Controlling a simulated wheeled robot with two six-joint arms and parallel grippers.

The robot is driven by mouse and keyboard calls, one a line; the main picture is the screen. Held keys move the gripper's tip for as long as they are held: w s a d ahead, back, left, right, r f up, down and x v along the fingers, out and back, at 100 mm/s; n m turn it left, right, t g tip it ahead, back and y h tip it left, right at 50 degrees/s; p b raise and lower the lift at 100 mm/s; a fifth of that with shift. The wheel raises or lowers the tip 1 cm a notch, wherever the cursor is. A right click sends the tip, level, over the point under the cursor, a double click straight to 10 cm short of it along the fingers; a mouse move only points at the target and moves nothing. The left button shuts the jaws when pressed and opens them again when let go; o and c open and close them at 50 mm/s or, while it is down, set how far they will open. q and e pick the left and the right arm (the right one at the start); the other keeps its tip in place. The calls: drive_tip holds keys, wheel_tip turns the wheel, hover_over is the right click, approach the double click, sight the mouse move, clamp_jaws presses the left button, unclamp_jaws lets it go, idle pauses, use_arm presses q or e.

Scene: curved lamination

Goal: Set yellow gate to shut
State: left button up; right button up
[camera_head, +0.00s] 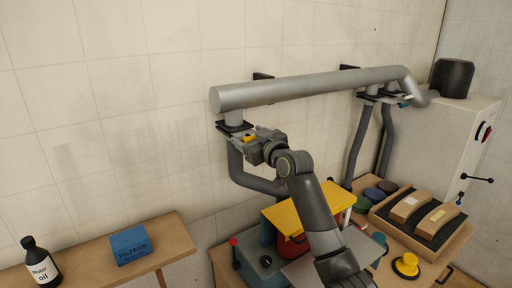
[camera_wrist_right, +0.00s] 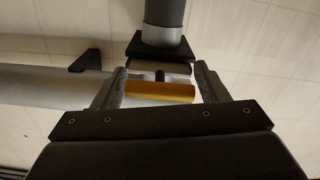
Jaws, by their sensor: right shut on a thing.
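The yellow gate's handle (camera_head: 248,138) is a small yellow bar at a black-flanged joint below the left end of the big grey duct pipe (camera_head: 310,88). In the right wrist view the yellow bar (camera_wrist_right: 160,91) lies crosswise on a pale metal plate (camera_wrist_right: 176,77), close to the black flange (camera_wrist_right: 160,49). My right gripper (camera_head: 253,143) is at the handle, and its fingers (camera_wrist_right: 162,88) are shut on the bar's two ends. The gripper hides part of the gate in the head view. My left gripper is not in view.
A second branch with black flanges (camera_head: 378,98) hangs at the right by the grey cabinet (camera_head: 440,140). Below my arm is a machine with a yellow top (camera_head: 312,207). A shelf (camera_head: 95,262) at left holds an oil bottle (camera_head: 40,262) and blue box (camera_head: 131,246).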

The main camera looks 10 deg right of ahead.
drive_tip(key=shift+r, duration=0.2)
drive_tip(key=o, duration=1.1)
drive_tip(key=shift+c, duration=0.2)
drive_tip(key=shift+o, duration=1.2)
drive_tip(key=shift+w, duration=0.15)
drive_tip(key=shift+w+a+f, duration=0.1)
drive_tip(key=shift+f, duration=0.1)
drive_tip(key=shift+v, duration=0.8)
drive_tip(key=b+v, duration=0.5)
drive_tip(key=v, duration=1)
drive_tip(key=shift+s+d, duration=0.2)
drive_tip(key=shift+s, duration=0.15)
